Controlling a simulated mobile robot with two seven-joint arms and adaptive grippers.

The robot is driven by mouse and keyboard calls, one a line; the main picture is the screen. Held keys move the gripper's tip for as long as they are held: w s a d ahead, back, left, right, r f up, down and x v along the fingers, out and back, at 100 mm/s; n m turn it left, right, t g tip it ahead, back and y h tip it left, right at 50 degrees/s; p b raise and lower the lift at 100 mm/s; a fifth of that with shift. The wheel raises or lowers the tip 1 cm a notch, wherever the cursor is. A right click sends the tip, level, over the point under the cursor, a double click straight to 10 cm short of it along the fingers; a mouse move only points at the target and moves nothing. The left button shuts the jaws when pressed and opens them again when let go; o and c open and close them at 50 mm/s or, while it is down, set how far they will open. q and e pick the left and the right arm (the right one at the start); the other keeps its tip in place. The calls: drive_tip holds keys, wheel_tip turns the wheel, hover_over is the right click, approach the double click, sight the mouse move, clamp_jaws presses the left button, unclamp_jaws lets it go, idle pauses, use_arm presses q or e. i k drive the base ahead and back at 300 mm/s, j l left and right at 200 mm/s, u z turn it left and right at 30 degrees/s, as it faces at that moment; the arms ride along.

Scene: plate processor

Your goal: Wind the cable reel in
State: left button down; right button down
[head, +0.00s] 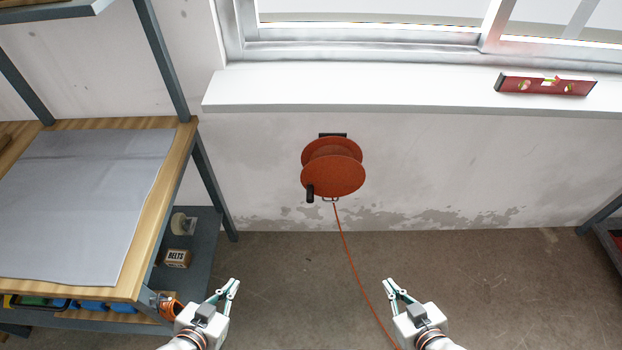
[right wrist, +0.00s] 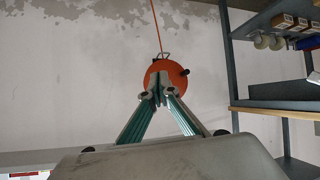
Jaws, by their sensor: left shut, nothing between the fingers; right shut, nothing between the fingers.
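An orange cable reel (head: 333,176) is mounted on the wall below the window sill in the head view. Its black crank handle (head: 310,193) points down at the reel's lower left. An orange cable (head: 352,254) runs from the guide under the reel down onto the floor and passes near my right gripper. My left gripper (head: 233,284) and right gripper (head: 389,284) are both shut and empty, below and apart from the reel. In the right wrist view the reel (right wrist: 156,75) appears upside down beyond the fingertips, its handle (right wrist: 184,72) on the right. The fingertips partly cover it.
A workbench (head: 160,215) with a grey mat stands at the left, a box and tape on its lower shelf. The white sill (head: 400,97) juts out above the reel and bears a red spirit level (head: 546,85). The floor between the grippers and wall is clear apart from the cable.

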sight(332, 166)
drive_tip(key=k+j+z, duration=0.25)
drive_tip(key=z, duration=0.25)
drive_tip(key=k+j+z, duration=0.1)
drive_tip(key=k+z, duration=0.7)
drive_tip(key=z, duration=0.2)
